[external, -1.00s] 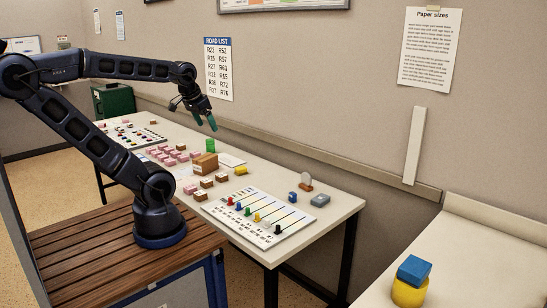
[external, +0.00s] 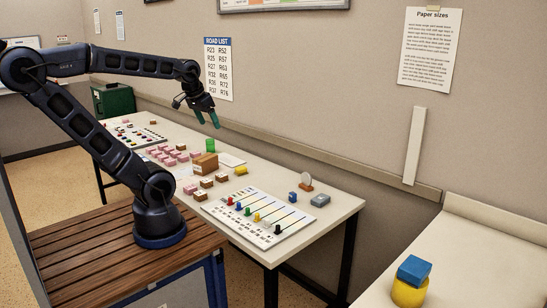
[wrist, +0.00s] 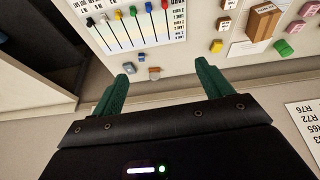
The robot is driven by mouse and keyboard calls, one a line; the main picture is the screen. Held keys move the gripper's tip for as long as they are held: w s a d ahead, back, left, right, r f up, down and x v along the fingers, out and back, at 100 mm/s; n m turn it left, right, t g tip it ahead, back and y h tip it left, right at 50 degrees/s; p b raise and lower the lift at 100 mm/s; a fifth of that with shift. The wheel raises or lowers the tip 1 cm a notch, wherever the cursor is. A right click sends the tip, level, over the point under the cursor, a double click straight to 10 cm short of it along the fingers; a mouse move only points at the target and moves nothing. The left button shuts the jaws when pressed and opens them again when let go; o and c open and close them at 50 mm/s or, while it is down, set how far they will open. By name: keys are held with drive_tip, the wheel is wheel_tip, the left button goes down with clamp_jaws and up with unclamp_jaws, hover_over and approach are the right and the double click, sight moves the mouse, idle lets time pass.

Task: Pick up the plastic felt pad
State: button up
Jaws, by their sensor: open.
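A flat grey-blue block (external: 320,200) lies near the right end of the long table; it may be the plastic felt pad, but I cannot tell for sure. A small blue block (external: 293,197) stands to its left, and also shows in the wrist view (wrist: 140,57). A round grey piece on a wooden foot (external: 306,184) stands behind them; it shows between my fingers in the wrist view (wrist: 154,73). My gripper (external: 207,120) is open and empty, high above the table near the wall. In the wrist view, its green fingers (wrist: 162,66) are spread wide.
A white board with coloured sliders (external: 258,220) lies at the table's front. A brown box (external: 205,163), a green cylinder (external: 210,146) and several pink blocks stand further left. A blue block (external: 414,268) rests on a yellow cylinder (external: 409,292) on the right-hand counter.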

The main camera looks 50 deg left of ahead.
drive_tip(key=w+a+n+g, duration=0.2)
drive_tip(key=w+a+n, duration=0.25)
drive_tip(key=w, duration=0.85)
drive_tip(key=n+g+h, duration=0.3)
drive_tip(key=n+h, duration=0.1)
drive_tip(key=n, duration=0.7)
hover_over(241, 167)
drive_tip(key=w+a, duration=0.1)
drive_tip(key=a, duration=0.4)
wheel_tip(241, 167, down, 29)
drive_tip(key=shift+s+d+x, duration=0.1)
drive_tip(key=shift+d+x, duration=0.05)
drive_tip(key=shift+x, duration=1.65)
drive_tip(key=shift+s+d+x, duration=0.1)
drive_tip(key=shift+d+x, duration=0.05)
drive_tip(key=shift+x, duration=1.65)
drive_tip(key=shift+s+d+x, duration=0.1)
drive_tip(key=shift+d+x, duration=0.05)
drive_tip(key=shift+x, duration=1.65)
drive_tip(key=shift+r, duration=0.2)
drive_tip(key=c, duration=1.1)
drive_tip(key=shift+o, duration=0.2)
drive_tip(key=shift+r, duration=0.1)
